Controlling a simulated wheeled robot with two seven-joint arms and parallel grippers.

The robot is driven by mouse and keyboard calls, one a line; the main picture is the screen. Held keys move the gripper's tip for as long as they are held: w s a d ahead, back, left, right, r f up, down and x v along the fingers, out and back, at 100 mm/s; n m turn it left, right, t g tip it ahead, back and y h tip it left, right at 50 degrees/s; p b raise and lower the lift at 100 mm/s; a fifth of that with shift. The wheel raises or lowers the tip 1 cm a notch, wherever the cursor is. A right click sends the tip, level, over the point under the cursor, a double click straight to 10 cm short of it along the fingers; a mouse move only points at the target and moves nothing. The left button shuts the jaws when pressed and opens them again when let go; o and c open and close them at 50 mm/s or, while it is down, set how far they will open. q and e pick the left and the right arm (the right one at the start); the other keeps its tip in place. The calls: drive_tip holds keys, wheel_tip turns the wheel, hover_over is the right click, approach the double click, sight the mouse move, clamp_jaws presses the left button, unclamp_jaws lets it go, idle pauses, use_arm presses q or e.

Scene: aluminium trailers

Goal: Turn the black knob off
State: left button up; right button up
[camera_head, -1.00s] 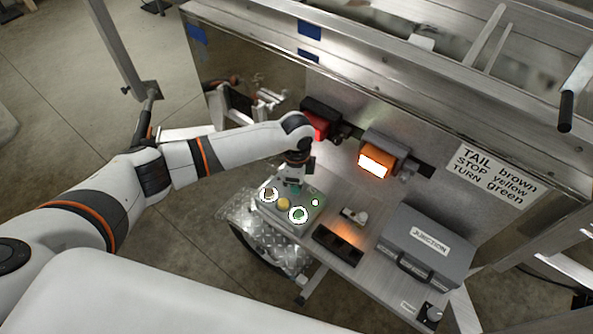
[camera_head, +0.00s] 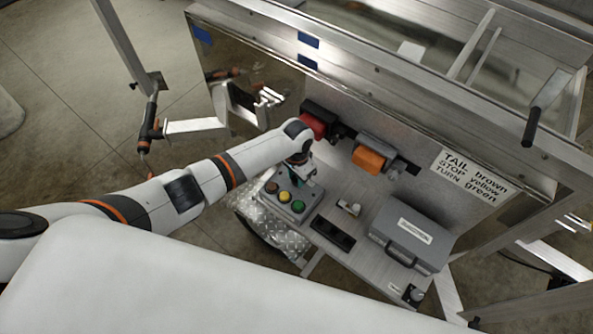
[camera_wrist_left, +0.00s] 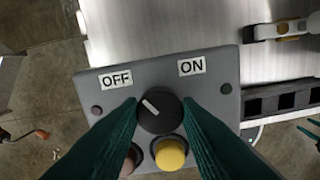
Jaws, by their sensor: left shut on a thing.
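The black knob (camera_wrist_left: 159,111) is round with a white pointer line. It sits on a grey control box (camera_wrist_left: 220,110) with an OFF label (camera_wrist_left: 115,80) at upper left and an ON label (camera_wrist_left: 191,66) at upper right. The pointer line tilts up and left, toward OFF. My left gripper (camera_head: 298,172) is over the back of the box in the head view. In the left wrist view its two green fingers are shut on the knob's sides. The knob is hidden by the gripper in the head view. My right gripper is not in view.
Brown, yellow (camera_head: 285,196) and green (camera_head: 298,206) buttons sit in front of the knob. An unlit orange lamp (camera_head: 368,160) and a red lamp (camera_head: 313,126) are on the panel behind. A grey junction case (camera_head: 411,238) stands to the right.

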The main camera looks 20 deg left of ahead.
use_arm(q)
drive_tip(key=shift+n+p, duration=0.5)
drive_tip(key=shift+n, duration=0.5)
drive_tip(key=o, duration=1)
drive_tip(key=shift+c, duration=0.2)
wheel_tip(320, 180, up, 12)
drive_tip(key=shift+b, duration=0.45)
